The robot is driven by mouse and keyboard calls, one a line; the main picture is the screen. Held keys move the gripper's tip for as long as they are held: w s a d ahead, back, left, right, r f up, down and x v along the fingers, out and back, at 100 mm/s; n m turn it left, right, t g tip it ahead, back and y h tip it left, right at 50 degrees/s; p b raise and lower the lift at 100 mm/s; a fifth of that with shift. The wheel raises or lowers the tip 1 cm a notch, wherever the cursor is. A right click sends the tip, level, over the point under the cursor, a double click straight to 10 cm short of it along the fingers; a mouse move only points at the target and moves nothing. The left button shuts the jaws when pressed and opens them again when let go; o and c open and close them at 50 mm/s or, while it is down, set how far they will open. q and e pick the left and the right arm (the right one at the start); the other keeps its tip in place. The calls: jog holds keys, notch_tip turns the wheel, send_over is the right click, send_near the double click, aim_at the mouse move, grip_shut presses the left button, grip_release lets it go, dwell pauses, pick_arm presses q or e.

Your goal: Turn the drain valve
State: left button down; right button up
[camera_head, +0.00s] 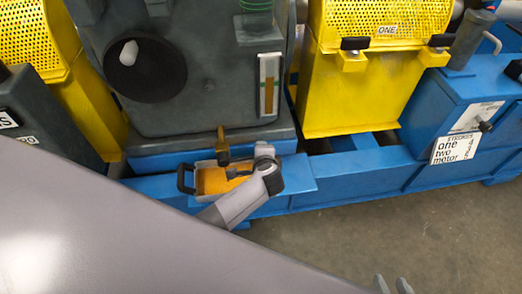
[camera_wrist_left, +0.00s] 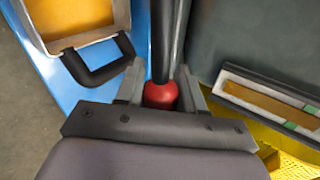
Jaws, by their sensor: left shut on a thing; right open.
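The brass-coloured drain valve (camera_head: 222,146) hangs from the front of the dark grey gearbox in the head view, above a tray (camera_head: 186,180) of orange liquid. In the left wrist view, a dark lever rod (camera_wrist_left: 165,40) ends in a red knob (camera_wrist_left: 160,95). My left gripper (camera_wrist_left: 160,88) is shut on the red knob, one finger on each side. In the head view my left gripper (camera_head: 263,150) is beside the tray and hides the knob. My right gripper (camera_head: 392,285) is open and empty at the bottom edge, over the floor.
The tray's black handle (camera_wrist_left: 98,65) is close to my left gripper. A sight gauge (camera_head: 268,85) is on the gearbox, above that gripper. A blue base (camera_head: 300,172) and yellow guards (camera_head: 360,90) stand around it. The floor at lower right (camera_head: 450,235) is clear.

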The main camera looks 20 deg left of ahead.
pick_arm(q)
jog(key=shift+f, duration=0.25)
pick_arm(e)
jog(key=shift+f, duration=0.1)
pick_arm(q)
jog(key=c, duration=0.7)
grip_release()
jog(key=shift+a, duration=0.1)
jog(key=shift+r, duration=0.15)
